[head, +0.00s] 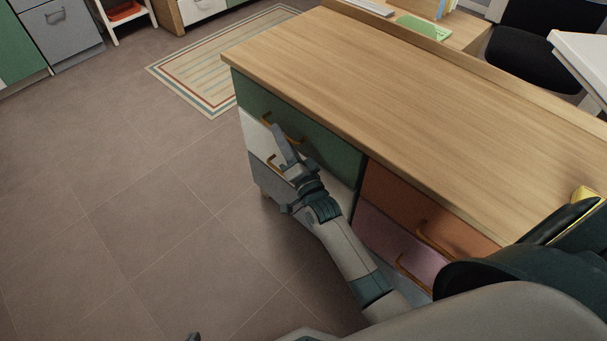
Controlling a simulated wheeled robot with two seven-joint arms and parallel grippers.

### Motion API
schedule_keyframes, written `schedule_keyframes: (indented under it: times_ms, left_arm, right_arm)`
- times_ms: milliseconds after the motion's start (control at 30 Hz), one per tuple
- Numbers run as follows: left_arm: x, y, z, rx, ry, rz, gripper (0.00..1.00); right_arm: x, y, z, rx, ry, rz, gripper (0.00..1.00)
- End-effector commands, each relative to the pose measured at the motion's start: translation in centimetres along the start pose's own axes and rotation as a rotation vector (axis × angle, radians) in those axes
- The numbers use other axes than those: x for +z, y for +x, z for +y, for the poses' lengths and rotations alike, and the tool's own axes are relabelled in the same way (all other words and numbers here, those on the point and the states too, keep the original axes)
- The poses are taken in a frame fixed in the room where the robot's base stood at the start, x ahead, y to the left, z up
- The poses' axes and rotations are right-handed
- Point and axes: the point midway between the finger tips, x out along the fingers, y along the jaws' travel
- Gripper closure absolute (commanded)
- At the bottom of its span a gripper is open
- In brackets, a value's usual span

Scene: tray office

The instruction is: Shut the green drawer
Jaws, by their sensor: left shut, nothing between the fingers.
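The green drawer (325,140) is the top drawer in the left column of the wooden desk. Its front looks about flush under the desktop edge; I cannot tell whether a small gap is left. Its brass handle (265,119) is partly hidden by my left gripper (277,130). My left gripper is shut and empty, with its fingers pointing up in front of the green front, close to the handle. I cannot tell whether they touch. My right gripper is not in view.
Below are a white drawer (256,134) and a grey drawer (262,174). To the right are an orange-brown drawer (398,196) and a pink drawer (385,236). The desktop (400,95) is mostly clear, with a yellow object (588,193) at right. Floor at left is free; a striped rug (205,75) lies behind.

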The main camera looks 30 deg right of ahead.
Motion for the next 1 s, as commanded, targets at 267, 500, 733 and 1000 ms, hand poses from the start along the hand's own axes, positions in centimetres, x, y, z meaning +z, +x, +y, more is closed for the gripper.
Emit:
schedule_keyframes:
  times_ms: [267,500,733,1000]
  left_arm:
    - [0.5,0.0,-0.3,-0.008,0.0,-0.023,1.0]
    - [0.6,-0.1,-0.5,-0.012,0.0,-0.031,1.0]
    - [0.4,0.0,-0.6,-0.014,0.001,-0.029,1.0]
    - [0.2,0.0,-0.6,-0.014,0.002,-0.025,1.0]
  right_arm:
    - [0.0,-5.3,0.0,0.002,-0.001,-0.002,0.83]
    - [0.0,-10.1,0.0,0.002,-0.001,-0.002,0.83]
    - [0.0,-13.5,0.0,0.001,-0.001,0.0,0.83]
    - [-0.1,-14.8,0.0,0.0,-0.001,0.001,0.83]
